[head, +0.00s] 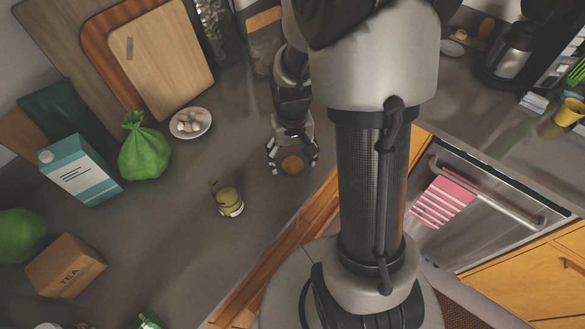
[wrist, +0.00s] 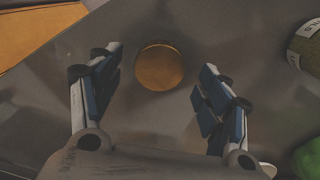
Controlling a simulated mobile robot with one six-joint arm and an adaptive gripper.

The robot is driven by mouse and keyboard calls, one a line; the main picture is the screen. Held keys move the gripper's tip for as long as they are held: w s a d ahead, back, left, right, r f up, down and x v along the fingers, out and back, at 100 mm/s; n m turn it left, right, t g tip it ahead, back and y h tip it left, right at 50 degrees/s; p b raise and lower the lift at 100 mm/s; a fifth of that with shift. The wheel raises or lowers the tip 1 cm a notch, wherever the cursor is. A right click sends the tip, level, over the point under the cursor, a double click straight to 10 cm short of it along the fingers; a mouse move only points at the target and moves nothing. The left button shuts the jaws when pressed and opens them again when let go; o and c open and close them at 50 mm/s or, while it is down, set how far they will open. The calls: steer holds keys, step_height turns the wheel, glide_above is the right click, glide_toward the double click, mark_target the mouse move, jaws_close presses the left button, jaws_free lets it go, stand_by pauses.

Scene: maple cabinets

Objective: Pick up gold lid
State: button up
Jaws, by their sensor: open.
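The gold lid (head: 292,165) is a small round disc lying flat on the grey counter near its front edge. In the wrist view the gold lid (wrist: 159,66) shows whole, a little beyond the fingertips and roughly centred between them. My gripper (head: 293,168) points down over the counter with its fingers spread on either side of the lid. The wrist view shows my gripper (wrist: 160,78) open and empty. How high the fingertips are above the counter is hard to tell.
A glass jar with greenish contents (head: 228,199) stands left of the lid, and its edge shows in the wrist view (wrist: 306,47). A green bag (head: 144,150), a carton (head: 80,170) and a plate with white pieces (head: 190,123) stand farther left. The counter around the lid is clear.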

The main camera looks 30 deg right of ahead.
mark_target(292, 164)
steer(key=shift+f, duration=0.75)
steer(key=c, duration=0.8)
steer(key=shift+r, duration=0.1)
step_height(292, 164, up, 20)
steer(key=p, duration=0.6)
steer(key=shift+p, duration=0.35)
